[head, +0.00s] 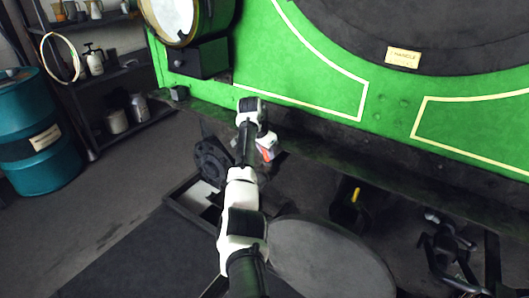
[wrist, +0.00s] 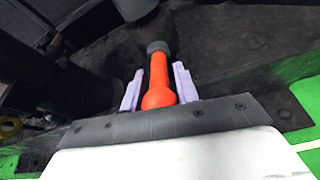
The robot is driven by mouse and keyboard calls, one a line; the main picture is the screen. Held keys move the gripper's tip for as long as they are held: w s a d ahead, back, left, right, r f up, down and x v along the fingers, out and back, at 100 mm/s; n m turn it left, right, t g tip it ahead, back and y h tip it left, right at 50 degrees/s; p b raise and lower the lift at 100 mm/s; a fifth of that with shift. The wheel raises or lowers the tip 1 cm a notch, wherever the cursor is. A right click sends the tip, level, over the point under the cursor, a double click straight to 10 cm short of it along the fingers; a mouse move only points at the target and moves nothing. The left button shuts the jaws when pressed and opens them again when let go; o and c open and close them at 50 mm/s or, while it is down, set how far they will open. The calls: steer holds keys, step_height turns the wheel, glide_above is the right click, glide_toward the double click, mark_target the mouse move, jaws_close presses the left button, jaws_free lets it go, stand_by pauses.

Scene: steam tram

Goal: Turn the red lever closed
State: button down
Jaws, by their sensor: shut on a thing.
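The red lever (wrist: 159,80) shows in the wrist view as an orange-red handle with a rounded near end and a dark grey collar at its far end. It lies between the two pale lilac fingers of my gripper (wrist: 159,88), which is shut on it. In the head view my gripper (head: 266,146) is below the green tram side, and a small bit of red shows beside it. My arm and hand hide most of the lever there. The lever's mount is too dark to make out.
A green panel (head: 300,70) with cream lines rises behind my gripper, above a dark ledge. A black box (head: 198,60) sits under a round lamp at the upper left. A blue drum (head: 38,130) and shelves stand at the left. Open floor (head: 110,215) lies left of my arm.

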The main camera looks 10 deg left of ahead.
steer(key=shift+w+d+r+g+y, duration=0.2)
steer(key=shift+w+g+y, duration=0.1)
steer(key=shift+w+g, duration=0.3)
stand_by(0.7)
steer(key=c, duration=1.3)
jaws_free()
steer(key=shift+f, duration=0.1)
steer(key=shift+s, duration=0.1)
steer(key=b+v, duration=0.2)
steer(key=v, duration=1.1)
steer(key=shift+a+r+b, duration=0.1)
steer(key=shift+r+b, duration=0.25)
steer(key=shift+r, duration=0.05)
